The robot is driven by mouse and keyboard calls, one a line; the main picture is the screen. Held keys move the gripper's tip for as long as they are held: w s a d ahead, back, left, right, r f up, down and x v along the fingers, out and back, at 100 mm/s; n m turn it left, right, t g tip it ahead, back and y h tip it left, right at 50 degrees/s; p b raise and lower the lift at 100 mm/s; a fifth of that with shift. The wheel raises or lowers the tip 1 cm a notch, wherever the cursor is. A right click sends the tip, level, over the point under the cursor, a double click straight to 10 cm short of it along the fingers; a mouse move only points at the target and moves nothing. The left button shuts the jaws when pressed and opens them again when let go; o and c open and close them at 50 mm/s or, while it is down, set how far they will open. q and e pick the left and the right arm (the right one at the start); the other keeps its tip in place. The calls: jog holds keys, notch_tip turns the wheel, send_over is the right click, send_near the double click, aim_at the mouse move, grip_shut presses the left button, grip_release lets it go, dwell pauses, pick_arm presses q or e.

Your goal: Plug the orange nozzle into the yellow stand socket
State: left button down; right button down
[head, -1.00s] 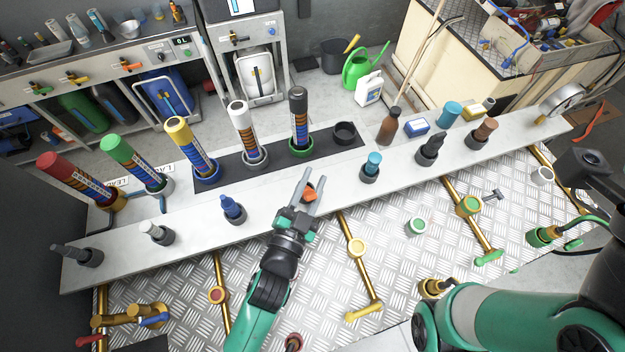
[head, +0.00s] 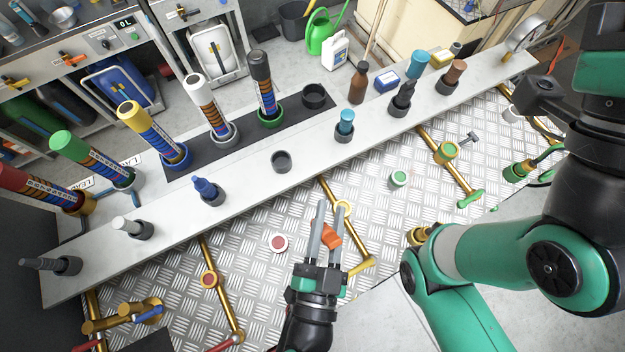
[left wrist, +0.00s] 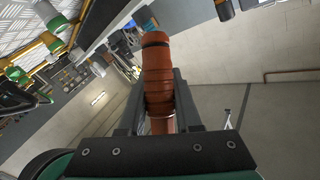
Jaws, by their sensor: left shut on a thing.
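My left gripper (head: 332,212) is shut on the orange nozzle (head: 331,236), above the checkered metal floor in front of the shelf. In the left wrist view the nozzle (left wrist: 158,75) is ribbed, with a dark band near its far end, and sits between both fingers (left wrist: 160,90). A yellow-ringed socket (head: 344,208) on a gold pipe stand shows just beyond the fingertips, partly hidden by them. The nozzle is apart from it in the picture; its height above it I cannot tell. My right arm is at the right; its gripper fingers do not show.
The pale shelf (head: 160,238) crosses the view, with an empty grey holder (head: 281,161) among holders with blue, white and grey nozzles. Red-topped (head: 209,279), green-topped (head: 398,178) and green-centred gold (head: 446,152) sockets stand around. My right arm fills the right side.

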pick_arm(q)
jog(key=s, duration=0.1)
jog(key=s+d, duration=0.1)
jog(key=shift+s, duration=0.35)
jog(key=shift+d, duration=0.1)
jog(key=n+g+p, duration=0.1)
jog(key=g+p, duration=0.1)
jog(key=p, duration=0.6)
jog(key=n+g+p, duration=0.2)
jog(key=g+p, duration=0.1)
jog(key=p, duration=0.6)
jog(key=shift+r+n, duration=0.3)
jog(key=shift+r, duration=0.1)
jog(key=shift+f+g, duration=0.4)
jog(key=shift+g, duration=0.1)
